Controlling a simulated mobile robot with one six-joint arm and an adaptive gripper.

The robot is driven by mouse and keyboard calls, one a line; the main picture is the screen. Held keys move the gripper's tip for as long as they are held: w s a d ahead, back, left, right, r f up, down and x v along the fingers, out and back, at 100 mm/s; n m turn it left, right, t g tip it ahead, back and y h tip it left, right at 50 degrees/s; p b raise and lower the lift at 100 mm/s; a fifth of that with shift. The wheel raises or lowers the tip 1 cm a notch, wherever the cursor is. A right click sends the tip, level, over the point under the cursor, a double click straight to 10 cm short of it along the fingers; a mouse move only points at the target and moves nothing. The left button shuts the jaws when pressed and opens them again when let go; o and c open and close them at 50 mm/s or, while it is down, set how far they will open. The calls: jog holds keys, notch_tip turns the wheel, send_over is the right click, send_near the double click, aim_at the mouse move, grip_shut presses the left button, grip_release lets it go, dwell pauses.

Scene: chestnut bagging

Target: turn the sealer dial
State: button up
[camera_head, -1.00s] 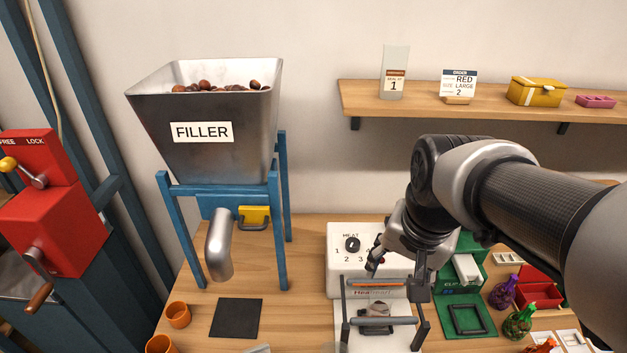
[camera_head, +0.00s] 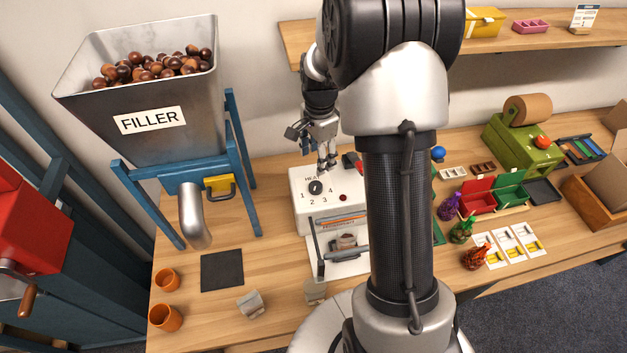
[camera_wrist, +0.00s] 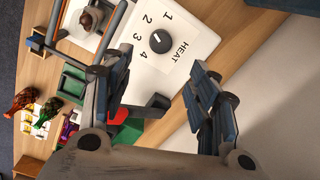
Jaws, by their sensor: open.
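The sealer (camera_head: 300,199) is a white box on the bench with a black dial (camera_head: 316,187) on its face, marked HEAT and numbered 1 to 4. In the wrist view the dial (camera_wrist: 160,41) lies beyond the fingertips, with its pale pointer line visible. My gripper (camera_head: 326,165) is just above and behind the dial in the head view. In the wrist view my gripper (camera_wrist: 160,80) has its fingers spread apart with nothing between them. The dial appears apart from both fingers. My arm hides the sealer's right part in the head view.
The sealer's bar frame (camera_head: 342,240) stands in front of its face. The filler (camera_head: 150,110) with chestnuts stands left. A shelf (camera_head: 490,49) runs along the wall above.

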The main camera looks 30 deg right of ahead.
aim_at(316, 185)
jog(key=f, duration=0.4)
jog(key=f+b, duration=0.1)
jog(key=f, duration=0.7)
jog(key=shift+w+f+b, duration=0.3)
jog(key=shift+b, duration=0.1)
jog(key=shift+c, duration=0.5)
jog(key=c, duration=1)
